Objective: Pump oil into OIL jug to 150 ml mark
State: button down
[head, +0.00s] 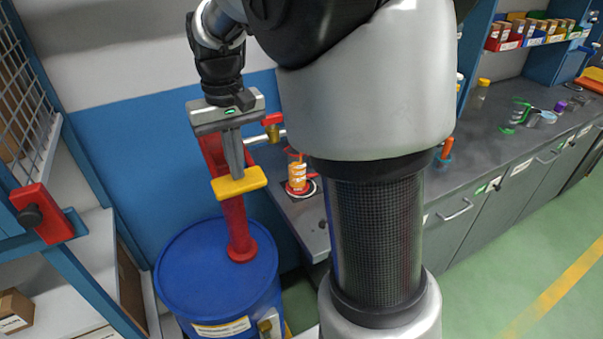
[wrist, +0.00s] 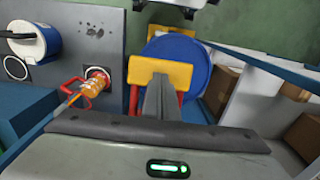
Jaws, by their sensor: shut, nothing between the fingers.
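A blue drum (head: 210,275) stands at lower left with a red pump (head: 234,222) on its top. The pump has a yellow handle bar (head: 250,181). My gripper (head: 235,168) is shut and empty, pointing down with its fingertips at the yellow bar; I cannot tell whether they touch it. The wrist view shows the bar (wrist: 178,76) at the fingertips. A clear jug (head: 297,177) with orange contents and a red handle stands on the bench below the brass and red spout (head: 271,124).
The grey bench (head: 490,125) runs right, with a green-marked container (head: 516,112) and small items farther along. A shelf unit with a red bracket (head: 42,212) stands at left. My own arm covers the middle of the head view. Green floor is open at lower right.

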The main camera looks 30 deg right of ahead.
notch_tip(320, 180, up, 10)
jog(key=p, duration=0.8)
jog(key=shift+r+p, duration=0.2)
jog(key=shift+p, duration=0.1)
notch_tip(320, 180, up, 6)
jog(key=shift+f, duration=0.1)
dwell(0.4)
dwell(0.3)
jog(key=s+f+t, duration=0.1)
jog(key=s+t, duration=0.4)
jog(key=s, duration=1.3)
jog(key=shift+s+f+t, duration=0.2)
jog(key=shift+f+t, duration=0.1)
jog(key=shift+f, duration=0.05)
